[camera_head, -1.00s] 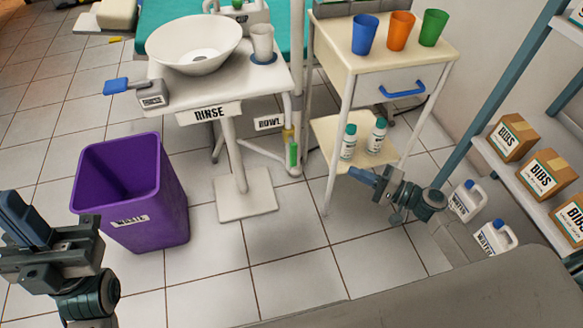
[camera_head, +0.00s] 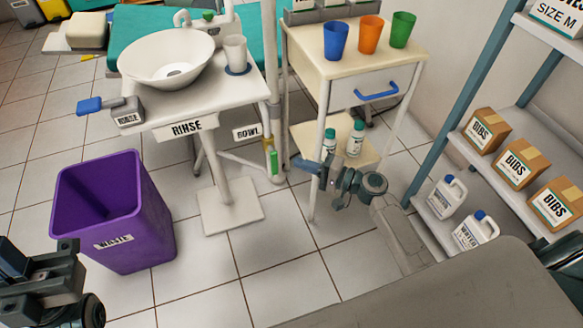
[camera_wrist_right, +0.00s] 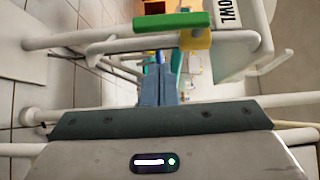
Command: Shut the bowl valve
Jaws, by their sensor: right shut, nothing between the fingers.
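The bowl valve has a green handle (camera_head: 273,161) and a yellow body (camera_head: 268,143) on the pipe below the BOWL sign (camera_head: 247,132). In the right wrist view the green handle (camera_wrist_right: 172,22) lies along the white pipe, with the yellow body (camera_wrist_right: 195,40) at its end. My right gripper (camera_head: 299,164) is shut and empty, just right of the handle in the head view and pointing towards it. In the wrist view its fingers (camera_wrist_right: 167,85) are together below the valve. My left gripper (camera_head: 12,262) is at the left edge, partly cut off; its jaws are unclear.
The rinse stand's post (camera_head: 222,170) and a purple waste bin (camera_head: 112,215) are left of the valve. The cart (camera_head: 345,60), holding cups and bottles, stands close to my right gripper. A shelf (camera_head: 470,150) with boxes and jugs is at the right.

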